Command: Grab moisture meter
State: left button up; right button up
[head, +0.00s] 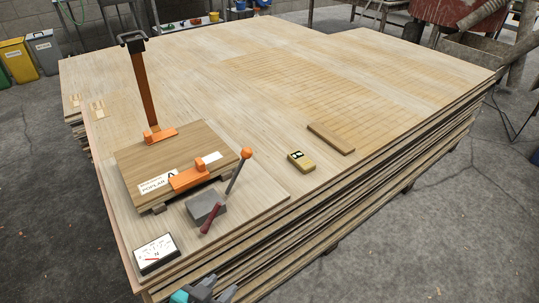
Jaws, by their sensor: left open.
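My left gripper (206,291) shows only partly at the bottom edge of the head view, dark grey with a teal part. It is open, low in front of the stack's near corner, and well apart from the yellow device. My right gripper is not in view.
A wooden board rig (185,155) with an orange upright and a poplar label stands left. A grey block with a ball-topped lever (206,207) and a white dial gauge (155,253) sit nearer. A wooden strip (331,138) lies behind the yellow device. The far top is clear.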

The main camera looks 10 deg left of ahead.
aim_at(298, 157)
jog(key=i+l+u, duration=0.1)
jog(key=u, duration=0.25)
jog(key=i+l+u, duration=0.1)
jog(key=l+u, duration=0.4)
jog(key=u, duration=0.2)
jog(key=l+u, duration=0.7)
jog(key=l, duration=0.2)
jog(key=l+u, duration=0.35)
jog(key=l, duration=0.1)
